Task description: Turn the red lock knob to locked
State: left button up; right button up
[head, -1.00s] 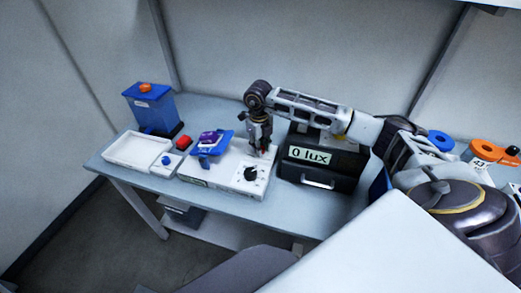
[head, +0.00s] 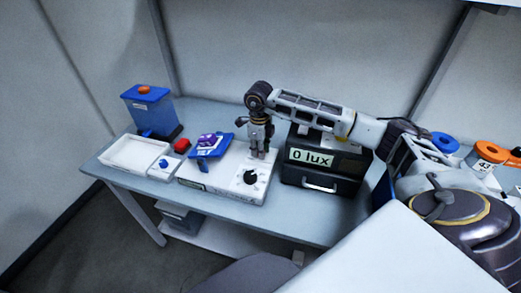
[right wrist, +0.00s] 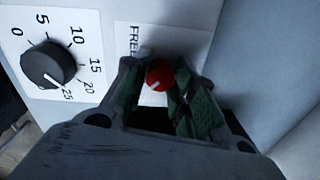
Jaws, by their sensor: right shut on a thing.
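The red lock knob (right wrist: 159,75) shows in the right wrist view between my right gripper's fingertips, with a short pale mark on its lower left. The printed word FREE (right wrist: 134,40), partly visible, is on the panel beside it. The fingers cover the panel below the knob, and I see no other lock label. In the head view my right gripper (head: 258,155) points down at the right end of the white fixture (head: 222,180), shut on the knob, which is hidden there. My left gripper is not in view.
A black dial (right wrist: 48,64) with a numbered scale sits beside the lock knob. A dark box (head: 322,168) reading "0 lux" stands close right of the gripper. A blue holder (head: 212,150), white tray (head: 133,153) and blue bin (head: 150,108) are to the left.

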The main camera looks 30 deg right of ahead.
jog(key=o, duration=1)
jog(key=shift+o, duration=0.2)
jog(key=shift+r, duration=0.85)
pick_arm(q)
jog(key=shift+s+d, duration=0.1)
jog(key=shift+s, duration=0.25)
pick_arm(e)
notch_tip(320, 180, up, 10)
jog(key=shift+a+r, duration=0.15)
jog(key=shift+a, duration=0.05)
jog(key=shift+s+r, duration=0.1)
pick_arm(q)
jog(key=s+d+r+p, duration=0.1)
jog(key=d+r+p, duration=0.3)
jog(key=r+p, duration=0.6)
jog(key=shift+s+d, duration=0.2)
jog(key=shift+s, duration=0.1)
pick_arm(e)
notch_tip(320, 180, up, 10)
